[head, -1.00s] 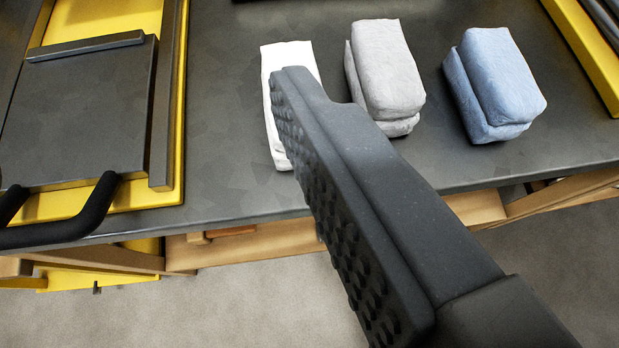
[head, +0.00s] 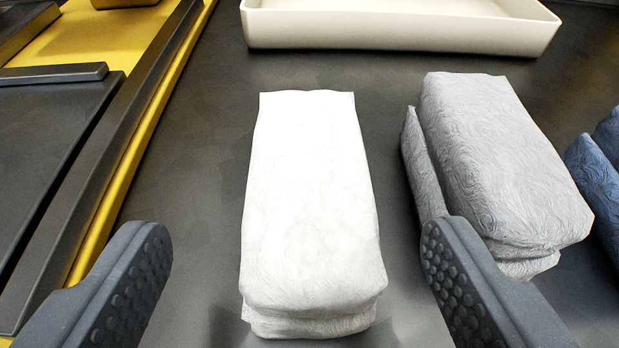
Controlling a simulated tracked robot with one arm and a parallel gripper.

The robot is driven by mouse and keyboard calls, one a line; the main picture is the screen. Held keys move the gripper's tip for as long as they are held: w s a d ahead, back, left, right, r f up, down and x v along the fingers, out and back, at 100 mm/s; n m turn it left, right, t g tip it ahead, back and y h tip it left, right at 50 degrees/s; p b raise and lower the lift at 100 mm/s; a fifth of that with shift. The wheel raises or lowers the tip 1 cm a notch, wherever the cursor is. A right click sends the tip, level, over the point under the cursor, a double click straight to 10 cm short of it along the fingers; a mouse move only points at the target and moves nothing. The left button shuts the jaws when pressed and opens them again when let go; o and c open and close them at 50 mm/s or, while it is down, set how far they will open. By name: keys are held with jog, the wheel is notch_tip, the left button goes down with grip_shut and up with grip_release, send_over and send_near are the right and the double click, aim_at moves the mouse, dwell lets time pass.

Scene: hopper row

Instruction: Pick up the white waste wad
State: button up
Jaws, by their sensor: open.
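The white waste wad (head: 310,200) is a folded, oblong block lying on the dark grey bench top, in the middle of the head view. My gripper (head: 295,255) is open, with one dark studded finger to the left of the wad and one to the right. Both fingers are apart from the wad, with a gap on each side. The right finger overlaps the near end of the grey wad in the picture; I cannot tell whether it touches it. Nothing is between the fingers except the near part of the white wad.
A grey wad (head: 500,165) lies close to the right, and a blue wad (head: 597,180) is cut off at the right edge. A cream tray (head: 400,32) stands behind. A yellow frame with a dark hatch (head: 55,150) lies to the left. Bare bench (head: 205,170) shows left of the white wad.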

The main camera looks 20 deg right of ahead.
aim_at(312, 211)
jog(key=shift+d+b+x, duration=0.15)
jog(key=shift+b+x, duration=0.15)
jog(key=shift+x, duration=1.05)
jog(key=shift+d+b+x, duration=0.15)
jog(key=shift+b+x, duration=0.15)
jog(key=shift+x, duration=1.1)
jog(key=shift+r, duration=0.15)
jog(key=c, duration=1)
